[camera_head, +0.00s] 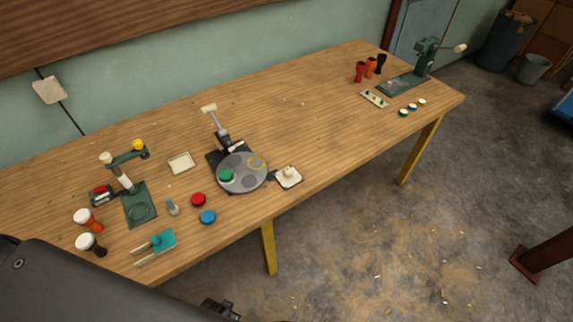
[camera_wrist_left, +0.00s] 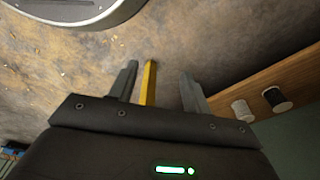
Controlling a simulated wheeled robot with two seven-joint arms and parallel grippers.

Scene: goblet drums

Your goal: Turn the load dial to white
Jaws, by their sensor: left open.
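A pale square plate with a cream knob (camera_head: 289,173) sits at the table's front edge, beside the round grey turntable. It looks like the load dial, but its colour marks and setting are too small to read. My left gripper (camera_wrist_left: 160,88) is open and empty in the left wrist view, with floor and a yellow table leg showing between its fingers. It is away from the dial, which that view does not show. In the head view a dark arm part of mine covers the bottom left, and I cannot make out the fingers. My right gripper is not in view.
The grey turntable (camera_head: 242,180) carries a green disc. Red (camera_head: 198,199) and blue (camera_head: 208,217) discs lie left of it. The table middle is clear.

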